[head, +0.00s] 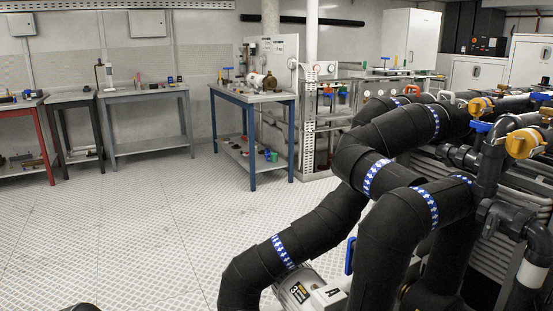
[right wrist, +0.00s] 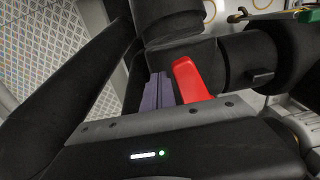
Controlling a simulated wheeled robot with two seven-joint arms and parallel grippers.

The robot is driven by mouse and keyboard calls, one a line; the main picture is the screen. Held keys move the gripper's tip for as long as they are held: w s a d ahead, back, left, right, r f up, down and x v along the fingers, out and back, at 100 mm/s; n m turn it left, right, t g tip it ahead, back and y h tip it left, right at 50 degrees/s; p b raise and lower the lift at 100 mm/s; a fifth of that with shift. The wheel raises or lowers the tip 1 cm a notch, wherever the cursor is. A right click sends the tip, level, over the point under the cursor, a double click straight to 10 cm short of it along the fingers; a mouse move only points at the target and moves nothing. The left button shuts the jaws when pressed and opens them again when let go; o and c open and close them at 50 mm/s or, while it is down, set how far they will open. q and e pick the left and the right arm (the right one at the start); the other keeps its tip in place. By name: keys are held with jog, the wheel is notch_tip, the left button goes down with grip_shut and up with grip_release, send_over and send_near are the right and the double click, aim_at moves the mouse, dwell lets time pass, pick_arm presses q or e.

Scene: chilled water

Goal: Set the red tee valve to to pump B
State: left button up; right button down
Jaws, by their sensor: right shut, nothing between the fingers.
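In the right wrist view, the red valve lever (right wrist: 192,80) stands up just right of my right gripper's fingers. It is by a dark pipe fitting, and the lever's lower end is hidden behind my gripper body. My right gripper (right wrist: 158,85) is shut, with its grey-purple fingers together and empty. The fingers are beside the lever; I cannot tell whether they touch it. In the head view, I cannot make out the red tee valve for certain. Neither gripper shows there.
Thick black insulated pipes (head: 375,235) with blue arrow bands fill the right of the head view. A blue lever (head: 350,255) and yellow-capped valves (head: 523,143) are among them. A blue-legged workbench (head: 252,97) stands behind. The floor (head: 140,220) at left is clear.

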jog(key=shift+a, duration=0.1)
jog(key=shift+w+a+b, duration=0.25)
jog(key=shift+a+b, duration=0.1)
jog(key=shift+a, duration=0.05)
jog(key=shift+w+a, duration=0.1)
jog(key=shift+a, duration=0.05)
dwell(0.4)
jog(key=shift+w+a+b, duration=0.2)
jog(key=shift+a+b, duration=0.05)
jog(key=shift+b, duration=0.1)
jog(key=shift+w+a, duration=0.15)
jog(key=shift+a, duration=0.05)
jog(key=shift+s+d, duration=0.45)
jog(key=shift+d, duration=0.1)
dwell(0.3)
jog(key=shift+r, duration=0.1)
